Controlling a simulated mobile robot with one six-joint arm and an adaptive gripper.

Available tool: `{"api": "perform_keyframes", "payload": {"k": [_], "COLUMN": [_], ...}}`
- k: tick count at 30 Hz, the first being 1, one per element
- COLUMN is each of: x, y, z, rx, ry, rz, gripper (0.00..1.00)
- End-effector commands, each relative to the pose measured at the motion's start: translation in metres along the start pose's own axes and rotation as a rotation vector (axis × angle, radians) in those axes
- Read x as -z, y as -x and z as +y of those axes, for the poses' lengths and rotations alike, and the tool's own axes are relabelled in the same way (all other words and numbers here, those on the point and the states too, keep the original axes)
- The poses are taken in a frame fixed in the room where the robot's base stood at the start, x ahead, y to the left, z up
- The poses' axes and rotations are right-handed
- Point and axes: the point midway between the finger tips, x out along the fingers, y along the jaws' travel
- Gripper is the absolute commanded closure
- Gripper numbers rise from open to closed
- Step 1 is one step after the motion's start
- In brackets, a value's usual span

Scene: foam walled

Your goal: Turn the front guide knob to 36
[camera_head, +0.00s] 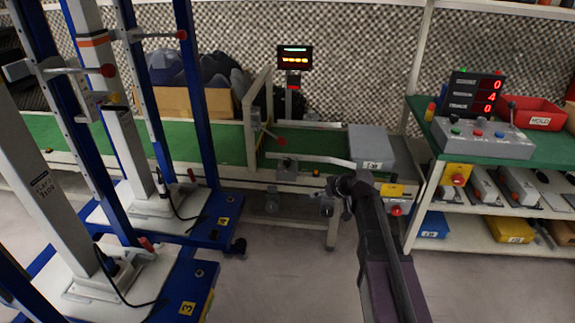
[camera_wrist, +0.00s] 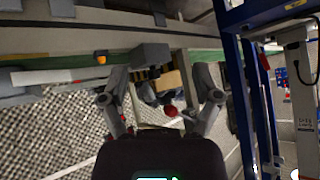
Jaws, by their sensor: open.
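My gripper (camera_head: 338,190) is at the end of my dark arm, by the near side of the green conveyor. In the wrist view its two fingers (camera_wrist: 160,98) are spread wide, with nothing held. A red round knob (camera_wrist: 171,111) shows between the fingers, apart from them and apparently beyond. In the head view a red-tipped handle (camera_head: 281,141) sits over the belt by the upright frame, and a pale guide rail (camera_head: 315,159) runs along the near side. I cannot tell which knob is the front guide knob. No 36 setting is readable.
Blue-framed lift columns (camera_head: 190,95) stand at left. A grey box (camera_head: 370,145) sits at the conveyor's right end. At right, a green-topped bench (camera_head: 545,145) holds a control box (camera_head: 482,138), a red numeric display (camera_head: 473,95) and a red bin (camera_head: 535,113). The floor in front is clear.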

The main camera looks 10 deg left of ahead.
Motion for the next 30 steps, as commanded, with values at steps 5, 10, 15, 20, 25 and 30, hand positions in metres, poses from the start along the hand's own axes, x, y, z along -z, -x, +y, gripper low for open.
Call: {"api": "perform_keyframes", "payload": {"k": [5, 10, 15, 20, 25, 30], "x": [0.066, 0.099, 0.109, 0.109, 0.109, 0.11], "y": [-0.035, -0.045, -0.047, -0.046, -0.046, -0.052], "z": [0.015, 0.022, 0.024, 0.024, 0.024, 0.025], "rx": [0.003, -0.022, -0.034, -0.034, -0.034, -0.034], "ry": [0.121, 0.175, 0.191, 0.191, 0.191, 0.191], "rz": [0.226, 0.346, 0.382, 0.383, 0.382, 0.381], "gripper": [0.19, 0.19, 0.19, 0.19, 0.19, 0.19]}}
